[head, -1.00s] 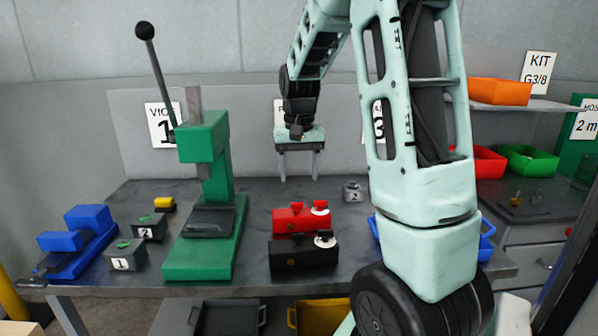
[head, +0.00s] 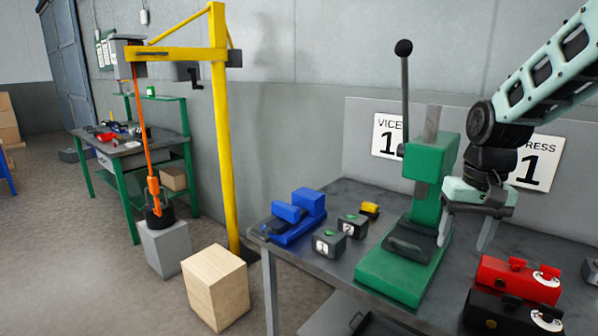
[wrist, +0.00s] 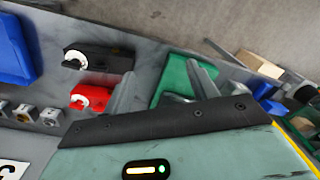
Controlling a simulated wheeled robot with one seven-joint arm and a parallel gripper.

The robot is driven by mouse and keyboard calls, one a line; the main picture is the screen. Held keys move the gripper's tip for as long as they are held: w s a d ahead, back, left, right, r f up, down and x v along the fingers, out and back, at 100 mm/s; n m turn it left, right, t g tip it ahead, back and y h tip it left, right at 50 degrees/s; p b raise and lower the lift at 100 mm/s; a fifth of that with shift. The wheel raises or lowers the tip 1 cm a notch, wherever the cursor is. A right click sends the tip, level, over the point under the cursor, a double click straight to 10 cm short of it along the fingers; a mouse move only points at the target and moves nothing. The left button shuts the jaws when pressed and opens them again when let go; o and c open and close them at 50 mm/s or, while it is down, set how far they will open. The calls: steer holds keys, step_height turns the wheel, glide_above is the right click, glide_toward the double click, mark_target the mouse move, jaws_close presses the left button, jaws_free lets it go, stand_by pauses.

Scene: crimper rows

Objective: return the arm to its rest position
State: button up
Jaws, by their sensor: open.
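My gripper (head: 464,233) is open and empty in the head view, its two fingers pointing down. It hangs above the bench, beside the green press (head: 425,205) and up and left of the red block (head: 517,280). In the wrist view my gripper's fingers (wrist: 163,88) show apart with nothing between them. My arm reaches in from the upper right of the head view. The red block (wrist: 90,96) and the black block (wrist: 100,63) show left of the fingers in the wrist view.
A blue vice (head: 297,217) and grey blocks numbered 1 (head: 328,244) and 2 (head: 352,226) sit on the bench's left part. A yellow hoist (head: 222,130) stands beyond, with a wooden box (head: 215,288) on the floor. Open floor lies left.

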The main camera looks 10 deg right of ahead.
steer(key=s+a+f+n, duration=0.1)
steer(key=s+a+n, duration=0.25)
steer(key=a, duration=0.55)
steer(key=s+a+f+n, duration=0.1)
steer(key=s+a+n, duration=0.3)
steer(key=a, duration=0.5)
steer(key=s+a+f+n, duration=0.2)
steer(key=s+a+n, duration=0.2)
steer(key=s, duration=0.7)
steer(key=shift+s+a, duration=0.35)
steer(key=shift+a, duration=0.85)
steer(key=shift+f, duration=0.1)
